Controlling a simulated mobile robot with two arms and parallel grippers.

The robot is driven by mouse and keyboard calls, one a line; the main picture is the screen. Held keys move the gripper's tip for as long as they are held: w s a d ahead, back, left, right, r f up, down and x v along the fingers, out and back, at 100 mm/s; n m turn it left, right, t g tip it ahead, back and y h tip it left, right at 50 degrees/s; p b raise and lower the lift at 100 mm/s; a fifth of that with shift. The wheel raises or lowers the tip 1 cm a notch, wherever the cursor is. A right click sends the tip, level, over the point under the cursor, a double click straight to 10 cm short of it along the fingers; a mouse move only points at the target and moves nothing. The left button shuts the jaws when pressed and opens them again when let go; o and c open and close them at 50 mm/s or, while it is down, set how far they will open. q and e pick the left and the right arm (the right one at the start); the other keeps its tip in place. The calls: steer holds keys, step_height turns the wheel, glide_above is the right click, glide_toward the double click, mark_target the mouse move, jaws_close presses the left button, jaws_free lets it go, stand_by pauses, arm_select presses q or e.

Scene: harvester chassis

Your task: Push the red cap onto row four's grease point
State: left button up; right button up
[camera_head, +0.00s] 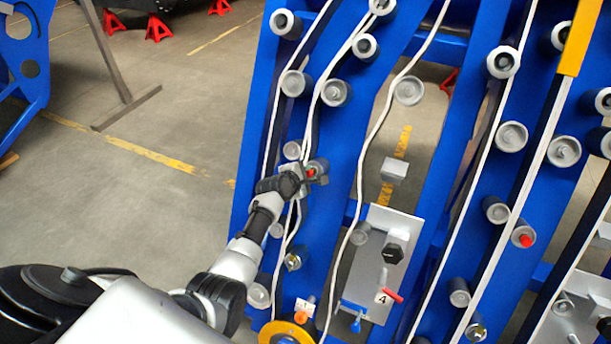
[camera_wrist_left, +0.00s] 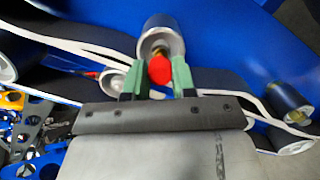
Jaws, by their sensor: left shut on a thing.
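A small red cap (camera_head: 311,172) is at the tip of my left gripper (camera_head: 303,174), on the left blue beam. In the left wrist view the red cap (camera_wrist_left: 159,70) sits between the green-tipped fingers of my left gripper (camera_wrist_left: 159,80), which is shut on it. Straight behind the cap is a grey roller (camera_wrist_left: 163,36) with a brass-coloured fitting at its end, partly hidden by the cap. I cannot tell whether cap and fitting touch. A label "4" (camera_head: 383,297) is on a grey plate to the lower right. My right gripper is not in view.
White hoses (camera_head: 362,165) run along the blue beams close to my left gripper. Several grey rollers (camera_head: 335,92) stick out around it. Another red cap (camera_head: 525,240) is on a roller at the right. An orange cap (camera_head: 301,317) is low down. Open floor (camera_head: 120,190) lies left.

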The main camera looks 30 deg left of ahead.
arm_select(q)
steer(key=shift+b+x, duration=0.95)
steer(key=shift+x, duration=0.05)
steer(key=o, duration=1)
steer(key=shift+s, duration=0.1)
steer(key=shift+s+a+r+p, duration=0.1)
steer(key=shift+s+r+p, duration=0.15)
steer(key=shift+s, duration=0.2)
steer(key=p+v, duration=0.1)
steer(key=v, duration=0.8)
steer(key=shift+s+r, duration=0.1)
steer(key=shift+s, duration=0.25)
